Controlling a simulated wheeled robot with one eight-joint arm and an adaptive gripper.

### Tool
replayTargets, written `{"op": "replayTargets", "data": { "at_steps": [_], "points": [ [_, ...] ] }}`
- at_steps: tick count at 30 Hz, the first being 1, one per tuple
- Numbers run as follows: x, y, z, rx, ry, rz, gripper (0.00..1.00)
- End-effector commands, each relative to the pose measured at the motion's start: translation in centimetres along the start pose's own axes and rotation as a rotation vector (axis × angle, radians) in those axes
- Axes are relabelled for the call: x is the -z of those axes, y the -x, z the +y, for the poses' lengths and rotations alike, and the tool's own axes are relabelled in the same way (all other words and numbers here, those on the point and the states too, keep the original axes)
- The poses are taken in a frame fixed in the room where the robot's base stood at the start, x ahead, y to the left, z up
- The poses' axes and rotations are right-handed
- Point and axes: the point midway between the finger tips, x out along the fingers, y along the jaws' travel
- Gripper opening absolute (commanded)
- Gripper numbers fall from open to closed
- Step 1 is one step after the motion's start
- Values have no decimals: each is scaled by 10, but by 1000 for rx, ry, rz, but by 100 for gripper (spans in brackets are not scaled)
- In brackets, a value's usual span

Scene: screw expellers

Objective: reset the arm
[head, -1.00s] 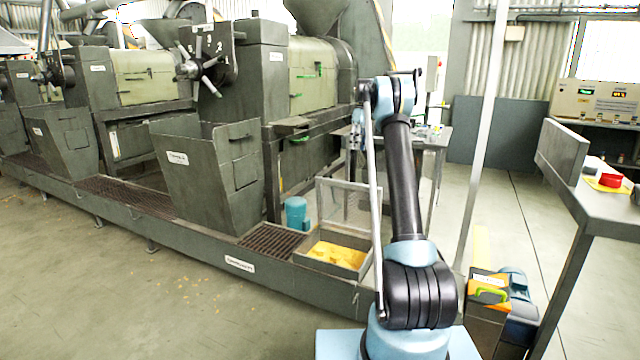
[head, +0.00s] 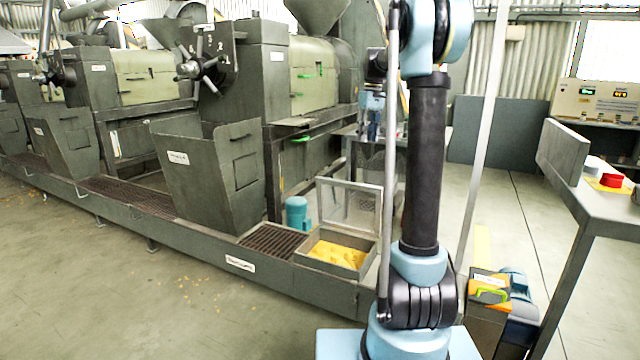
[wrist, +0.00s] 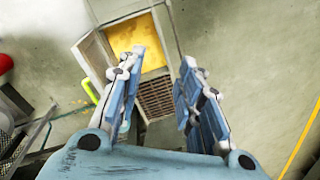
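My arm rises upright in the head view, and its upper joint reaches the top edge. My gripper (head: 374,105) hangs pointing down just left of the arm, partly hidden by a thin rod in front of it. In the wrist view my gripper (wrist: 164,68) shows two blue fingers standing apart with nothing between them. It is open and empty. Beyond the fingers lie the floor, a box of yellow material (wrist: 135,38) and a brown grating (wrist: 155,97), all well below and not touched.
Screw expeller machines (head: 145,75) with grey hoppers (head: 205,175) line the left. The yellow-filled box (head: 340,268) with a raised mesh lid stands before my base. A table (head: 610,205) with a red item (head: 611,180) is at right. A light pole (head: 484,130) stands close right of the arm.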

Motion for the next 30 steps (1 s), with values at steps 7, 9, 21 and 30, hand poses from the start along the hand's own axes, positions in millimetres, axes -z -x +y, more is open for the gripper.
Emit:
{"op": "replayTargets", "data": {
  "at_steps": [7, 9, 21, 30],
  "points": [
    [-61, -9, -37, -30, -78, 26, 33],
    [-78, -13, -47, -38, -100, 33, 33],
    [-172, -56, -101, -80, -226, 83, 33],
    [-239, -107, -137, -109, -320, 124, 33]
  ]
}}
